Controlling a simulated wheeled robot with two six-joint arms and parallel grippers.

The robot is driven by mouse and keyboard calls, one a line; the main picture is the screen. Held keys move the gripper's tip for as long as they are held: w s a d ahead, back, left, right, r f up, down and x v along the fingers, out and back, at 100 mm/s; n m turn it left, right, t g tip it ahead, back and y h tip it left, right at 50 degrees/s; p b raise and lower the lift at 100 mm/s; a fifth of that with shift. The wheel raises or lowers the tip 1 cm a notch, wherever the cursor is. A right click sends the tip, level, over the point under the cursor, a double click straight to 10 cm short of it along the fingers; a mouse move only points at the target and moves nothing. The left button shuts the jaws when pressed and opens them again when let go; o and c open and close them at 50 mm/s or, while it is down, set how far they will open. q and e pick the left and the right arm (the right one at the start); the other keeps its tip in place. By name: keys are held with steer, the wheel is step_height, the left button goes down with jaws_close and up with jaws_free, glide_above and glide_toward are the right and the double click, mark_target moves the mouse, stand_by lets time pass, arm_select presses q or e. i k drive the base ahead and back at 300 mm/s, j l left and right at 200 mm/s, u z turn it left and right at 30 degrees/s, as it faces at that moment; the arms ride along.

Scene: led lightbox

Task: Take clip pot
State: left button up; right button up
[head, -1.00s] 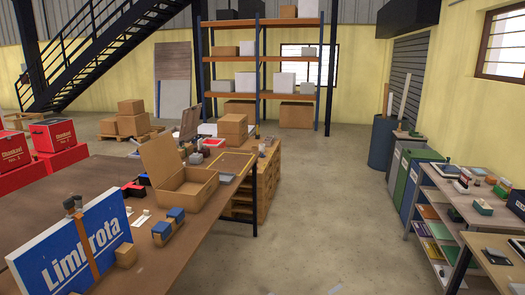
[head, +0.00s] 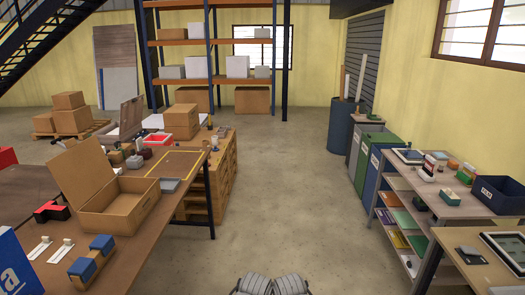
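I cannot pick out the clip pot for certain; the small items are too far off to tell. Several small dark and grey items (head: 134,160) stand on the workbench behind the open cardboard box. A small cup-like thing (head: 214,142) stands by the carton at the bench's far end. More small items, among them a white and red one (head: 429,167), stand on the right-hand shelf unit. Two grey ribbed parts, seemingly mine, show at the bottom middle edge. No gripper fingers are visible and nothing is seen held.
The brown table (head: 150,235) with an open cardboard box (head: 118,205) is at left. At right are a shelf unit (head: 400,190), a dark blue bin (head: 497,196) and a desk (head: 480,262) with a tablet. The concrete floor (head: 285,190) between them is clear.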

mark_target(215, 140)
steer(key=i+l, duration=0.1)
steer(key=i, duration=3.55)
steer(key=i+l, duration=0.15)
steer(key=i, duration=1.7)
steer(key=i+u, duration=0.25)
steer(key=i, duration=0.2)
steer(key=i+l+u, duration=0.25)
steer(key=i, duration=0.2)
steer(key=i+l+u, duration=0.25)
steer(key=i, duration=0.2)
